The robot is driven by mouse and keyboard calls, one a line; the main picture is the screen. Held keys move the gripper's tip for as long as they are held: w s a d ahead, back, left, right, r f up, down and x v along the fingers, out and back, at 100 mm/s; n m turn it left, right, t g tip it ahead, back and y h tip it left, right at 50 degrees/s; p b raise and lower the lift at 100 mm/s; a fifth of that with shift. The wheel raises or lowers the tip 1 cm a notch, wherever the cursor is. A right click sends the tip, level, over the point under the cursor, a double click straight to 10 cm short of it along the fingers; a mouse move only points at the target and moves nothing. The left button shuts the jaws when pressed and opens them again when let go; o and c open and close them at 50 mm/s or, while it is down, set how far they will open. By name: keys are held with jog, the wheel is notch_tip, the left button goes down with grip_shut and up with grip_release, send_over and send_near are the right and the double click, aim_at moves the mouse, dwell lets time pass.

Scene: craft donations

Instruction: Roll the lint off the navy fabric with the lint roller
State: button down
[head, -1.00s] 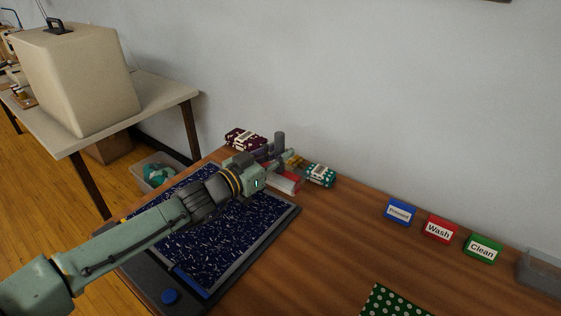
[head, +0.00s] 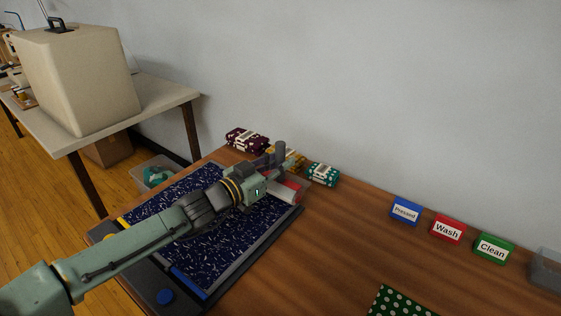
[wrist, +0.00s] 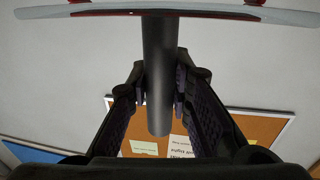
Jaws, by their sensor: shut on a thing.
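The navy fabric (head: 215,240) lies flat on a dark board (head: 275,243), covered in many white lint specks. My gripper (wrist: 160,95) is shut on the dark handle of the lint roller (wrist: 157,45), which hangs between the fingers in the wrist view. The white roller head with red parts shows along the top of that view. In the head view the lint roller (head: 282,193) is at the fabric's far right corner, partly hidden by my gripper (head: 277,160). I cannot tell whether it touches the fabric.
Folded maroon (head: 246,140) and teal (head: 322,174) fabrics lie behind the board. Blue (head: 405,211), red (head: 447,230) and green (head: 493,248) label blocks stand along the wall. A dotted green cloth (head: 400,303) lies at the front right. The table's middle is clear.

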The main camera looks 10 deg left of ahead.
jog(key=shift+f, duration=0.3)
